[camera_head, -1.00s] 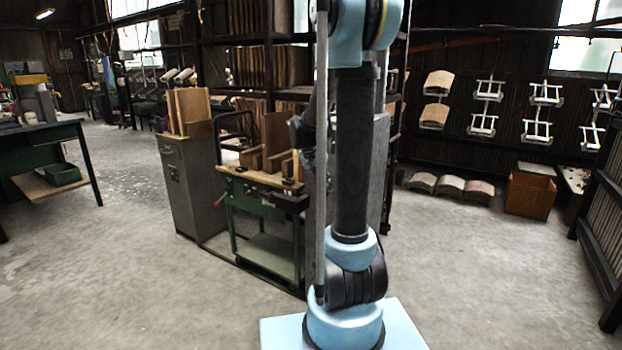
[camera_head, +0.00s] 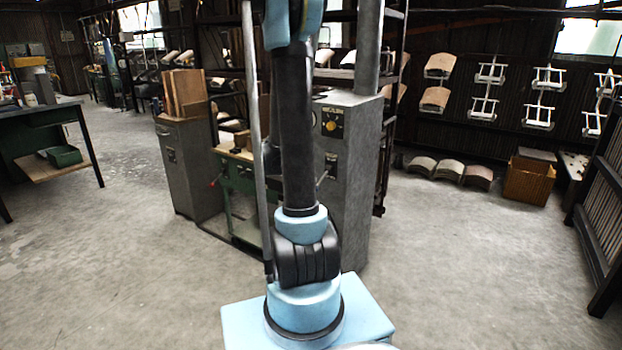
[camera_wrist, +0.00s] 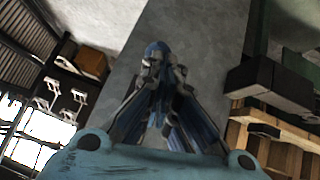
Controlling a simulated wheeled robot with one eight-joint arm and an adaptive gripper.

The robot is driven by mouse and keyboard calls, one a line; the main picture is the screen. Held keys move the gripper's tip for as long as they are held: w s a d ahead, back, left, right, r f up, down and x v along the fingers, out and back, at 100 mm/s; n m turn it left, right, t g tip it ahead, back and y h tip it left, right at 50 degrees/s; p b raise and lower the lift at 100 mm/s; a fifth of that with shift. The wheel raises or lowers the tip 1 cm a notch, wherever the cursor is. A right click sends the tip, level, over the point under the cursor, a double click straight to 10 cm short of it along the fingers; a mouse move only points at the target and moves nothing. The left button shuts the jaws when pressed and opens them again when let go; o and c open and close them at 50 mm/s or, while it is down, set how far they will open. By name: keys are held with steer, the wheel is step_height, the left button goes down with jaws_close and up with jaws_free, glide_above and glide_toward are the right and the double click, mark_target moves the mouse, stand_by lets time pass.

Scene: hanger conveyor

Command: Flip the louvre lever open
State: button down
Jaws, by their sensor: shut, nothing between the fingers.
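In the head view, a grey cabinet (camera_head: 352,165) with a yellow dial (camera_head: 330,126) stands just right of my arm. A small thin lever (camera_head: 322,180) sticks out low on its front; I cannot tell for sure that it is the louvre lever. My arm hides part of the cabinet's front. My gripper (camera_wrist: 155,55) shows in the wrist view with its fingers together and empty, in front of a plain grey surface. No lever shows clearly at its fingertips. The gripper is hidden in the head view.
A green machine frame (camera_head: 240,195) and a grey cupboard (camera_head: 190,165) stand left of my arm. A dark block (camera_wrist: 270,85) and wooden pieces (camera_wrist: 285,135) are at the right of the wrist view. A cardboard box (camera_head: 528,180) stands at the back right. Open floor lies on both sides.

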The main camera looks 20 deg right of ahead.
steer(key=shift+f, duration=0.4)
stand_by(0.3)
steer(key=shift+r, duration=0.1)
steer(key=a+f+v, duration=0.1)
steer(key=v, duration=1.1)
steer(key=shift+s+a+r, duration=0.25)
steer(key=shift+a, duration=0.05)
